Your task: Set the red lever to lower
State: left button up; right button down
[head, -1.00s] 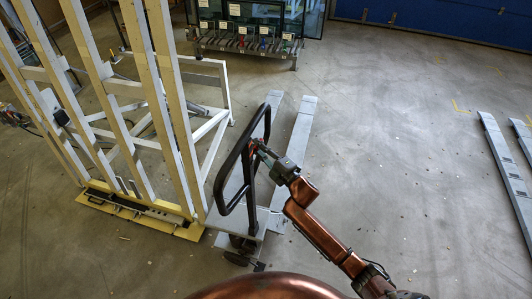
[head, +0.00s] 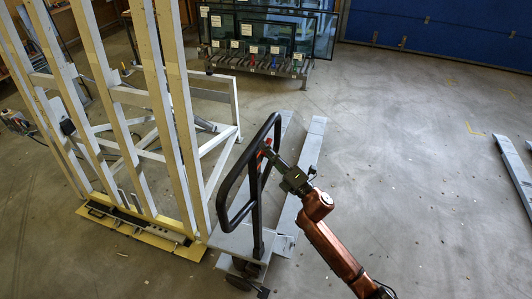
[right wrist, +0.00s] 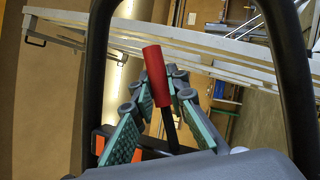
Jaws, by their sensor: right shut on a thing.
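The red lever (right wrist: 156,75) stands inside the black loop handle (head: 225,187) of a pallet truck. In the right wrist view it rises between the green-padded fingers of my right gripper (right wrist: 160,92), which is shut on it. In the head view my right gripper (head: 270,153) reaches the upper right side of the loop from the right, and only a little red of the lever (head: 264,147) shows there. The grey forks (head: 304,170) of the truck point away from me. My left gripper is not in view.
A tall pale frame (head: 178,115) on a yellow-edged base (head: 150,232) stands close left of the truck. A rack with glass panes (head: 265,40) is at the back. More grey forks (head: 516,170) lie at the right edge. The floor between is clear.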

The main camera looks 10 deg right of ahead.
dwell(0.3)
jog(key=c, duration=1.9)
grip_release()
jog(key=shift+r, duration=0.1)
jog(key=v, duration=1.2)
